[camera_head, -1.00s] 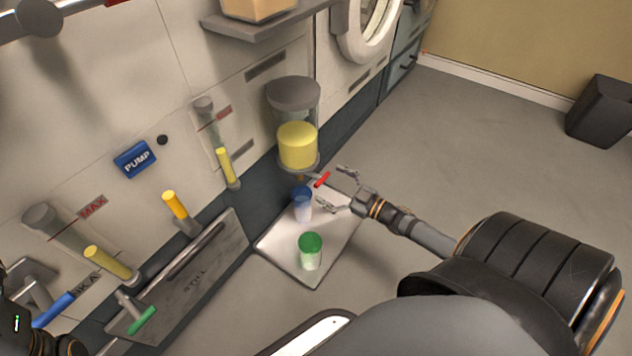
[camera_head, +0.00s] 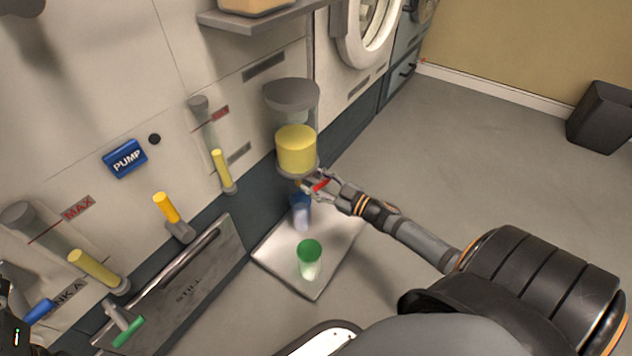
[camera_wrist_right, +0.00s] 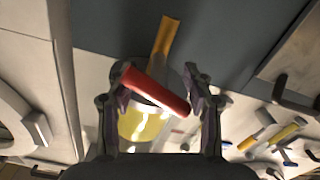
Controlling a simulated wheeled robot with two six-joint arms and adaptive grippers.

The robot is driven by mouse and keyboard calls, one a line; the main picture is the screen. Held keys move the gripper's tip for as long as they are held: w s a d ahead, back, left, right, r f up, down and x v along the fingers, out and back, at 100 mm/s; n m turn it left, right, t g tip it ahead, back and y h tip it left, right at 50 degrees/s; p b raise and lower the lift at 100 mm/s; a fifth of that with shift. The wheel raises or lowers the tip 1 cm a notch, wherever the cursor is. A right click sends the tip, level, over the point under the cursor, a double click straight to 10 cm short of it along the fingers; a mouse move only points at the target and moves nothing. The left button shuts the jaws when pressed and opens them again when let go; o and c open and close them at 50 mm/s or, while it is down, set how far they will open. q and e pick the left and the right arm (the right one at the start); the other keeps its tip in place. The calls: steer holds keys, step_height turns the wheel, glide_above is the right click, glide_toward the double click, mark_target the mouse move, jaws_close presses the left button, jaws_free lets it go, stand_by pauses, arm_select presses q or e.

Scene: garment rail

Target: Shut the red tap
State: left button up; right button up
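The red tap (camera_head: 320,186) is a short red handle under a clear vessel (camera_head: 296,150) of yellow liquid on the wall. My right gripper (camera_head: 318,187) is at the tap, its fingers on either side of the handle. In the right wrist view, the red handle (camera_wrist_right: 155,90) lies slanted between the spread fingers (camera_wrist_right: 155,105), with a gap beside at least one finger. An orange-yellow strip (camera_wrist_right: 166,38) runs on from beyond the handle. Of my left arm, only a dark part (camera_head: 12,325) shows at the lower left edge; its fingers cannot be made out.
Green (camera_head: 128,331), blue (camera_head: 39,310) and yellow (camera_head: 166,207) handles are at left. The floor at right is clear up to a dark bin (camera_head: 600,118).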

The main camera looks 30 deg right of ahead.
jaws_close()
stand_by(0.5)
stand_by(0.7)
steer(key=shift+c, duration=2.1)
jaws_free()
steer(key=o, duration=1.6)
steer(key=shift+s, duration=0.1)
steer(key=v, duration=1.2)
steer(key=shift+d, duration=0.1)
